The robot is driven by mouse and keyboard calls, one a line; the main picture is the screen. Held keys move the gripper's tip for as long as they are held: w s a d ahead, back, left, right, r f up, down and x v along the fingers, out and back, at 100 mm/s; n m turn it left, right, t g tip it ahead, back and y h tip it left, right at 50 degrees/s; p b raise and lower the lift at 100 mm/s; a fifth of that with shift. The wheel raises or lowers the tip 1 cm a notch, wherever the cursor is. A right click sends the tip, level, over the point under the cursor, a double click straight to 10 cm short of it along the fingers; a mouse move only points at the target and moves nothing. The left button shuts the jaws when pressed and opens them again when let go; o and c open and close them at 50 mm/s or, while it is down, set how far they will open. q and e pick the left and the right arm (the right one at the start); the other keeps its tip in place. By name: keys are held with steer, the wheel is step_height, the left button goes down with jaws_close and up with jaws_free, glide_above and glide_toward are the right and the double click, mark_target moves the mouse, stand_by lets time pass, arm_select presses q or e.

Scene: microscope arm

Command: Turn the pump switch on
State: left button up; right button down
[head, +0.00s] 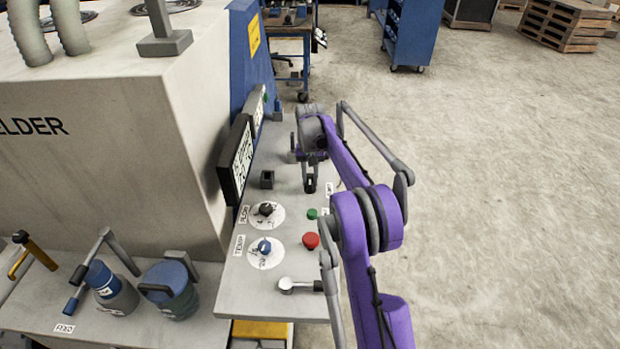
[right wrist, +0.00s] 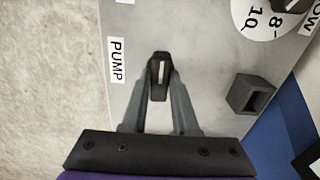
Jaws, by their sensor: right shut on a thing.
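The pump switch (right wrist: 160,70) is a small black rocker or toggle with a pale line on it, beside the PUMP label (right wrist: 117,60) on the grey panel. My right gripper (right wrist: 160,92) has its two grey fingers closed on the sides of the switch. In the head view, the purple right arm reaches over the panel's right edge, and the right gripper (head: 310,180) points down at the switch; the arm partly covers this area. Whether the switch stands at on or off cannot be told. My left gripper is not in view.
The grey control panel (head: 240,292) also carries a FLOW knob (head: 265,209), a blue TEMP knob (head: 264,246), a red button (head: 311,240), a green button (head: 312,213) and a lever (head: 300,285). A black square socket (right wrist: 251,94) stands near the switch. Open floor lies right.

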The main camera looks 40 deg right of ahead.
mark_target(310, 179)
stand_by(0.4)
steer(key=c, duration=0.7)
jaws_free()
step_height(310, 179, up, 11)
steer(key=shift+f+p, duration=0.1)
steer(key=shift+p, duration=0.3)
